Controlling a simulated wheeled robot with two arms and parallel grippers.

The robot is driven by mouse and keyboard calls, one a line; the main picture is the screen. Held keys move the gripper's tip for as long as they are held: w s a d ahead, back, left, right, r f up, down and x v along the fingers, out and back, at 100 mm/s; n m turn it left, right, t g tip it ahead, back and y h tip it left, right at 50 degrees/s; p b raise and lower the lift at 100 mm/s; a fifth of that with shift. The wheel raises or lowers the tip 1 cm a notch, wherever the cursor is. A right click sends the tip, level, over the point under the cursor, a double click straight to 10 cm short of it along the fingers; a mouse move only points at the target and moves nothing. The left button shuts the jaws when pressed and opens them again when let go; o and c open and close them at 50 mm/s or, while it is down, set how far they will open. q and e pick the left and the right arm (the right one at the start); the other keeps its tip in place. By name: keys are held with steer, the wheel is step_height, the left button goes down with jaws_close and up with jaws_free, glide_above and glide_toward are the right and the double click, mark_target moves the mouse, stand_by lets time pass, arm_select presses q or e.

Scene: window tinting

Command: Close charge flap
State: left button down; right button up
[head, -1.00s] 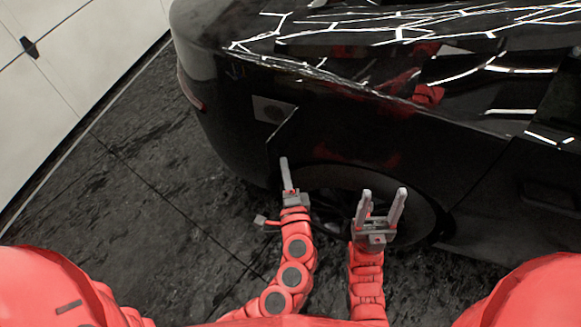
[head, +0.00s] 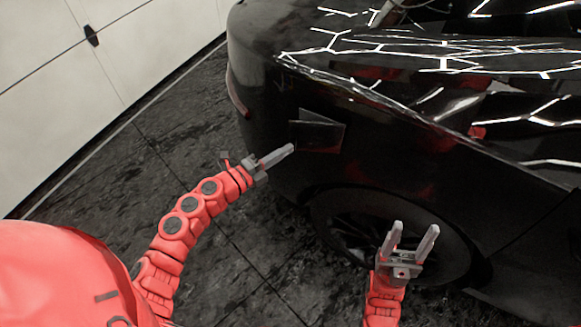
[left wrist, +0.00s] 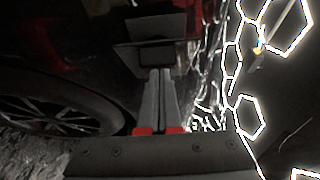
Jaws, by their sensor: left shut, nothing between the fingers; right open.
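The charge flap (head: 322,134) is a dark panel on the black car's (head: 400,160) side, above and left of the wheel. It appears to stand out from the body; its exact angle is hard to tell. My left gripper (head: 290,149) is shut and empty, its tips pointing right just below and left of the flap. In the left wrist view its shut fingers (left wrist: 158,72) point at a dark square opening with panels around it; contact cannot be told. My right gripper (head: 414,229) is open and empty, in front of the wheel.
The car's rear wheel (head: 345,228) is below the flap, close to my right gripper. A pale wall (head: 60,100) stands at the left. Dark tiled floor (head: 110,175) between wall and car is clear.

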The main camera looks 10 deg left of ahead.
arm_select(q)
steer(key=w+a+m+g+h+b, duration=0.1)
steer(key=w+m+g+h+b, duration=0.2)
steer(key=w+b, duration=0.3)
steer(key=shift+w+a+g, duration=0.3)
steer(key=shift+a+g, duration=0.05)
steer(key=shift+g, duration=0.05)
stand_by(0.4)
steer(key=shift+r, duration=0.1)
